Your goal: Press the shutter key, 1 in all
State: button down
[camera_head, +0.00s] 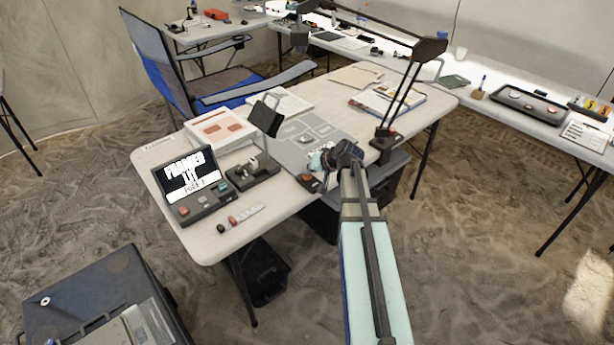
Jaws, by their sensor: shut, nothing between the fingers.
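A dark console (200,203) stands at the near left of the table, with a lit screen (190,174). The screen reads "FRAMED LIT" with a smaller line that looks like "PUSH 1". A red key (183,210) is on the console's left. A small dark box with an orange-red key (307,178) sits at the table's front edge, left of my gripper. I cannot tell from markings which is the shutter key. My gripper (320,162) is shut and empty above the grey mat, close to the small box; whether it touches anything is unclear.
A lamp (388,135) arches over the table (213,241). A grey mat (292,152), a white box (219,128) and open books (388,101) also lie there. A blue chair (215,92) stands behind.

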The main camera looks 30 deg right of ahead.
aim_at(308, 176)
jog(key=shift+f+b, duration=0.4)
jog(key=shift+f, duration=0.05)
dwell(0.4)
dwell(0.3)
jog(key=shift+r+p, duration=0.5)
jog(key=shift+r, duration=0.4)
jog(key=shift+r+p, duration=1.3)
jog(key=shift+r, duration=1.25)
